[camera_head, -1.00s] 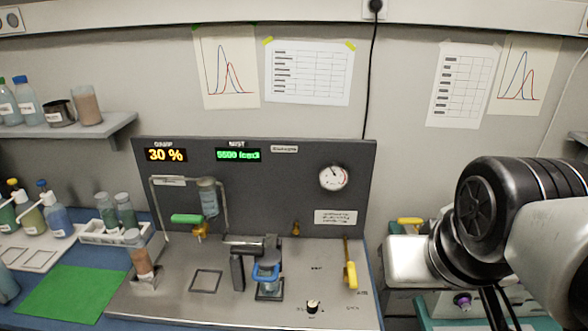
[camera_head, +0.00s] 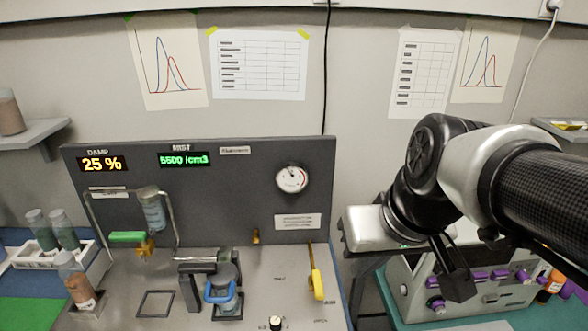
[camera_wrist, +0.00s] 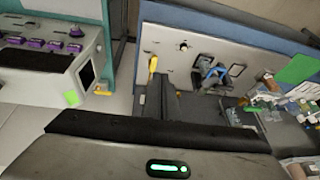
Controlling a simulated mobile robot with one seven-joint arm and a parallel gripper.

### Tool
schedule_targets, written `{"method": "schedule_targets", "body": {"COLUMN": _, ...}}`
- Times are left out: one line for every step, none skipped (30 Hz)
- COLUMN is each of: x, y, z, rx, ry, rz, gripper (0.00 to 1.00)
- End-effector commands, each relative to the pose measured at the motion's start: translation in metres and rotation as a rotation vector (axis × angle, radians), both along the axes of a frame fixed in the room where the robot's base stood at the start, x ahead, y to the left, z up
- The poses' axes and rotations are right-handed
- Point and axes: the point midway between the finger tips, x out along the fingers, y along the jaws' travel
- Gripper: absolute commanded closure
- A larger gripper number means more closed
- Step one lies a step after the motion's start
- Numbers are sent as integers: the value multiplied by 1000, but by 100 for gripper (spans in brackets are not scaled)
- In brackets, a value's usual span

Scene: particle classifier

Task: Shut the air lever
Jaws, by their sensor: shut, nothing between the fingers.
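A lever with a yellow handle (camera_head: 317,284) stands at the right end of the grey metal bench panel (camera_head: 255,305). Its rod points up toward the back panel. It also shows in the wrist view (camera_wrist: 153,66), just beyond the fingertips. A second handle, green (camera_head: 127,237), sits on a brass valve at the left. The small labels are too blurred to read, so I cannot tell which is named air. My gripper (camera_head: 458,287) is shut and empty, to the right of the yellow lever and apart from it in the head view. Its dark fingers show in the wrist view (camera_wrist: 158,98).
A grey box with purple knobs (camera_head: 475,285) stands right of the bench, with a gap between. A blue-ringed cup (camera_head: 222,292) and a black knob (camera_head: 276,323) are left of the yellow lever. The damp display (camera_head: 102,164) reads 25 %.

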Motion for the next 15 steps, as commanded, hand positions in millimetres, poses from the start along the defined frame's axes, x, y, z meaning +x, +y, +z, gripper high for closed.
{"method": "schedule_targets", "body": {"x": 9, "y": 0, "z": -21, "rx": 22, "ry": 22, "rz": 12, "gripper": 100}}
{"method": "schedule_targets", "body": {"x": 15, "y": 0, "z": -28, "rx": 36, "ry": 31, "rz": 25, "gripper": 100}}
{"method": "schedule_targets", "body": {"x": 23, "y": 1, "z": -39, "rx": 55, "ry": 43, "rz": 41, "gripper": 100}}
{"method": "schedule_targets", "body": {"x": 29, "y": 1, "z": -47, "rx": 71, "ry": 49, "rz": 52, "gripper": 100}}
{"method": "schedule_targets", "body": {"x": 36, "y": 1, "z": -55, "rx": 88, "ry": 57, "rz": 63, "gripper": 100}}
{"method": "schedule_targets", "body": {"x": 46, "y": 0, "z": -67, "rx": 110, "ry": 63, "rz": 78, "gripper": 100}}
{"method": "schedule_targets", "body": {"x": 53, "y": -1, "z": -76, "rx": 127, "ry": 68, "rz": 88, "gripper": 100}}
{"method": "schedule_targets", "body": {"x": 61, "y": -2, "z": -86, "rx": 144, "ry": 70, "rz": 100, "gripper": 100}}
{"method": "schedule_targets", "body": {"x": 71, "y": -4, "z": -98, "rx": 166, "ry": 72, "rz": 109, "gripper": 100}}
{"method": "schedule_targets", "body": {"x": 79, "y": -7, "z": -109, "rx": 184, "ry": 72, "rz": 112, "gripper": 100}}
{"method": "schedule_targets", "body": {"x": 86, "y": -10, "z": -119, "rx": 202, "ry": 71, "rz": 113, "gripper": 100}}
{"method": "schedule_targets", "body": {"x": 97, "y": -15, "z": -132, "rx": 225, "ry": 68, "rz": 117, "gripper": 100}}
{"method": "schedule_targets", "body": {"x": 104, "y": -18, "z": -142, "rx": 241, "ry": 64, "rz": 119, "gripper": 100}}
{"method": "schedule_targets", "body": {"x": 111, "y": -22, "z": -152, "rx": 258, "ry": 60, "rz": 121, "gripper": 100}}
{"method": "schedule_targets", "body": {"x": 120, "y": -27, "z": -164, "rx": 277, "ry": 52, "rz": 123, "gripper": 100}}
